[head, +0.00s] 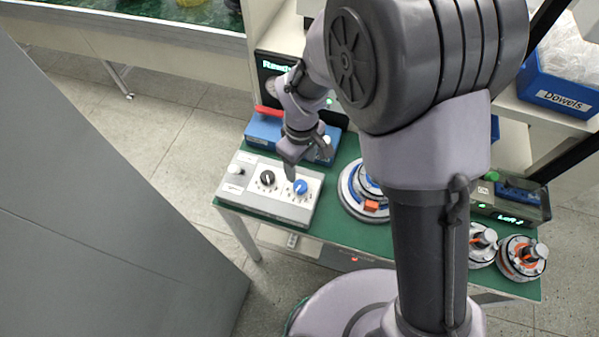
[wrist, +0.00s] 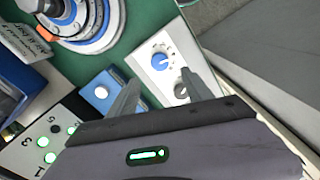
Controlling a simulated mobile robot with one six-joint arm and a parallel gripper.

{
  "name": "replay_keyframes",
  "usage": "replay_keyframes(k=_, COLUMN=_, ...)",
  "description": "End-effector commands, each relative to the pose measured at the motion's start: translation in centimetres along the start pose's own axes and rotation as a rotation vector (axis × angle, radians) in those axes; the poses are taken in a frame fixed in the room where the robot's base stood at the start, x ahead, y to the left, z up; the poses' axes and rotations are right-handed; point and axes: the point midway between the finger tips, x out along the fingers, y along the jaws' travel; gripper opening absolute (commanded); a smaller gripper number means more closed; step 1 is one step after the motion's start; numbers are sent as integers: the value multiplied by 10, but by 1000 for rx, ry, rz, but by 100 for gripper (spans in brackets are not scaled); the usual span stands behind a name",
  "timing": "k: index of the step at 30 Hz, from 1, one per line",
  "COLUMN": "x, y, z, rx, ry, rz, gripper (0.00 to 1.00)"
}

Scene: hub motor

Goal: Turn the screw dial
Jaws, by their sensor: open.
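A light grey control box (head: 262,207) sits at the left end of the green table, with a blue dial (head: 300,187), a black dial (head: 267,178) and a white knob (head: 235,170) on top. I cannot read which one is the screw dial. My gripper (head: 291,174) is pointed down above the box, close to the blue dial. In the wrist view the open jaws (wrist: 162,68) stand apart with the blue dial (wrist: 160,61) showing between their tips. Nothing is held. The black dial is partly hidden behind one finger there. Contact with the blue dial cannot be told.
A round blue-ringed motor fixture (head: 350,197) is close on the right. Orange-marked round parts (head: 522,258) stand at the right end. A dark screen (head: 273,68) is behind.

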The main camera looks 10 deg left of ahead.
Motion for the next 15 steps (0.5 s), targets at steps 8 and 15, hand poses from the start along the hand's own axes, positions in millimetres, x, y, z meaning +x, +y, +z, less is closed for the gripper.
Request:
replay_keyframes(k=8, x=81, y=-1, z=0, rx=1, ry=-1, rz=-1, gripper=59)
replay_keyframes(k=15, x=108, y=0, z=-1, rx=2, ry=2, rz=0, gripper=59)
